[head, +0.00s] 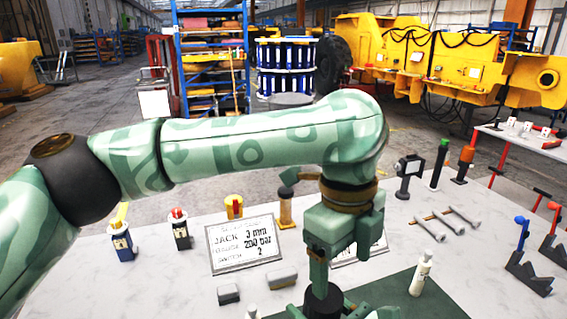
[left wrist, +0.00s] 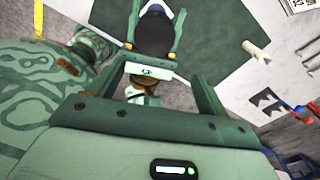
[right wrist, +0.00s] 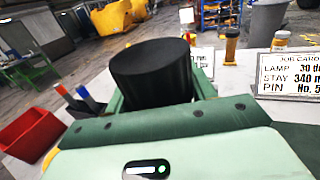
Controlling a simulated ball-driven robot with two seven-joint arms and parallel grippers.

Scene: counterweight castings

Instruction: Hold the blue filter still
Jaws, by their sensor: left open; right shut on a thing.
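My right gripper (left wrist: 154,38) is shut on a dark cylinder (left wrist: 153,36), with a small bluish patch (left wrist: 155,8) at its far end in the left wrist view. This is the likeliest filter, but its side looks black in the right wrist view (right wrist: 152,78). In the head view the cylinder (head: 323,301) shows low at the bottom edge, partly hidden. My left gripper (head: 332,268) points down just above it. In the left wrist view my left gripper (left wrist: 150,85) is open and empty, its fingers wide apart, facing the right gripper. Whether it touches anything is unclear.
A sign (head: 243,243) and grey blocks (head: 282,278) stand left. My left arm hides the table's middle back.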

